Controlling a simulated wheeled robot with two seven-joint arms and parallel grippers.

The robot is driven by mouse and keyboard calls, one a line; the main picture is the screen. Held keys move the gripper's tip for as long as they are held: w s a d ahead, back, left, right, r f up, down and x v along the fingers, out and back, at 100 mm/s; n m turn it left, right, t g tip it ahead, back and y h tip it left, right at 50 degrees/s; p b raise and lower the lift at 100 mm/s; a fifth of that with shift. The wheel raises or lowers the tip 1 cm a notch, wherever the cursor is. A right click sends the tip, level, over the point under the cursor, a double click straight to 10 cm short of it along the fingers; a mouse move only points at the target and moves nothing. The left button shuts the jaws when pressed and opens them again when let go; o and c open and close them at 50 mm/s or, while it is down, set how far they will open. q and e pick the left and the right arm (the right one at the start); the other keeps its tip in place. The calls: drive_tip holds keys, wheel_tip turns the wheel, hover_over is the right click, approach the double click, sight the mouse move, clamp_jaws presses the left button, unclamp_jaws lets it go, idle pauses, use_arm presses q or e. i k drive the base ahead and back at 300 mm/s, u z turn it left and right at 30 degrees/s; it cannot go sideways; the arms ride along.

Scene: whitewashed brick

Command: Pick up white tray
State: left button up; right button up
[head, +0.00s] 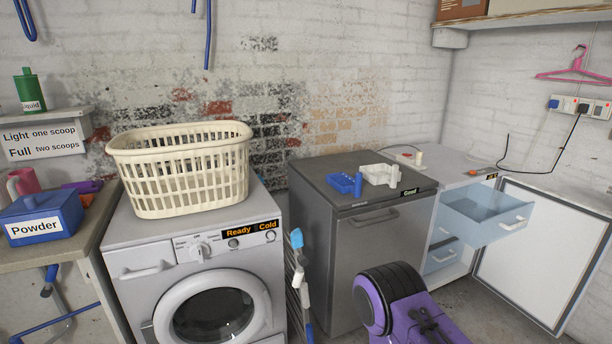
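The white tray (381,175) is a small, low piece with raised, uneven edges. It lies on the dark grey top (335,165) of a grey under-counter appliance, towards its back right. A blue tray (340,184) with an upright blue piece (358,184) sits just to its left and nearer the front. A white upright piece (395,175) stands at the white tray's right end; I cannot tell whether it is part of the tray.
A cream laundry basket (185,170) stands on the washing machine (205,275) at left. An open fridge or freezer with a pulled-out drawer (488,218) is at right. The grey top's left part is clear.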

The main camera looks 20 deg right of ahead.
sight(381, 173)
drive_tip(key=i, duration=0.4)
drive_tip(key=z, duration=2.6)
drive_tip(key=i, duration=1.65)
drive_tip(key=u, duration=1.1)
